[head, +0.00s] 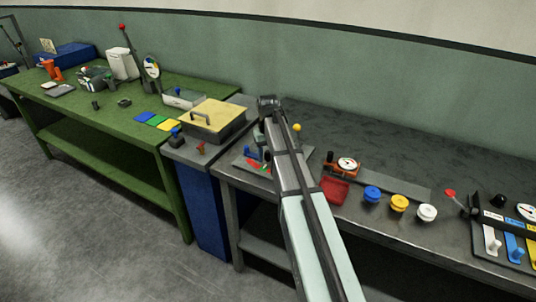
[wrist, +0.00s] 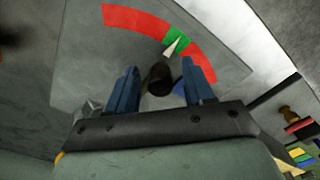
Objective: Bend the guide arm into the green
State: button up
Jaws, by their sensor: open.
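In the wrist view, a grey plate carries a curved scale with a red band (wrist: 135,19), a short green band (wrist: 177,38) and a second red band (wrist: 212,57). A white pointer tip (wrist: 172,47) lies at the green band. A dark round post (wrist: 158,80), seen nearly end-on, stands below the pointer. My gripper (wrist: 160,84) is open, with one blue finger on each side of the post; I cannot tell whether either touches it. In the head view, the scale plate (head: 304,155) is partly hidden behind my arm.
On the grey bench stand a red tray (head: 335,190), an orange gauge (head: 347,165), and blue (head: 372,194), yellow (head: 399,202) and white (head: 427,212) knobs. A small yellow ball (head: 297,127) shows beside my arm.

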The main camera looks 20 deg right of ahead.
notch_tip(320, 180, up, 14)
dwell(0.6)
jog(key=shift+f, duration=0.1)
